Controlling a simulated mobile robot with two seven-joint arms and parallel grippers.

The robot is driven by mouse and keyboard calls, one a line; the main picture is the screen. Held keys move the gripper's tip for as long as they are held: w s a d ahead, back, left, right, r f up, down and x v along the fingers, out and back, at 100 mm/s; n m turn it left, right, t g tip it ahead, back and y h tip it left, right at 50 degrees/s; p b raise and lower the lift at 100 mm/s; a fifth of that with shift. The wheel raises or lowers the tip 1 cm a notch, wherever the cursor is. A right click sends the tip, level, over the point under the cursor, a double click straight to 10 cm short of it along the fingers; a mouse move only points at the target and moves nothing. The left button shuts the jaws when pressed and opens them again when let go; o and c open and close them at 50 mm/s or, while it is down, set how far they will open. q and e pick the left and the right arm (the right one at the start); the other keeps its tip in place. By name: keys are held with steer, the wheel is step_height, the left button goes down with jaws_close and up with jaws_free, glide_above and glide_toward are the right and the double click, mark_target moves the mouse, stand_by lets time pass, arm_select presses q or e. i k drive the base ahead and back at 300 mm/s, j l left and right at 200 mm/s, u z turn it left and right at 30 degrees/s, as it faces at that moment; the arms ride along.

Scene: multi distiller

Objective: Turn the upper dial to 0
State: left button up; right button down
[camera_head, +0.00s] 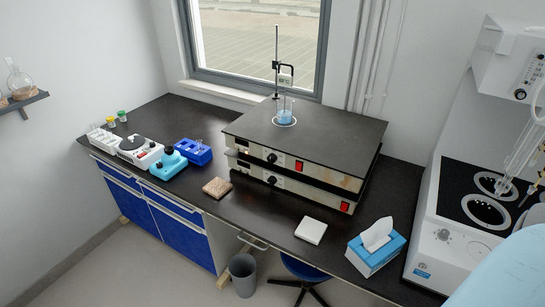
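Two flat black-topped units are stacked on the dark bench. The upper unit (320,130) has a black dial (272,158) on its front, left of a red switch (298,164). The lower unit (310,197) has a similar dial (272,181) and a red switch (345,206). The white apparatus at the right also has a knob (521,94) on its upper box and a dial (443,235) on its lower front. The dial settings are too small to read. Neither gripper is in view. A pale blue rounded shape fills the lower right corner, perhaps part of my arm.
A beaker (285,116) stands on the upper unit beside a stand rod (276,60). A tissue box (377,247), a white pad (310,230) and a brown block (217,187) lie in front. A bin (243,275) and a stool (305,268) are below the bench.

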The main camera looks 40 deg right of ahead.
mark_target(271, 158)
steer(key=i+z, duration=0.15)
steer(key=z, duration=1)
steer(key=i+j+z, duration=0.25)
steer(key=j+z, duration=0.55)
steer(key=i+j+z, duration=0.15)
steer(key=j, duration=0.45)
steer(key=j+z, duration=0.15)
steer(key=j, duration=0.4)
steer(key=i+j, duration=0.1)
steer(key=j, duration=0.6)
steer(key=i+j, duration=0.1)
steer(key=j, duration=0.6)
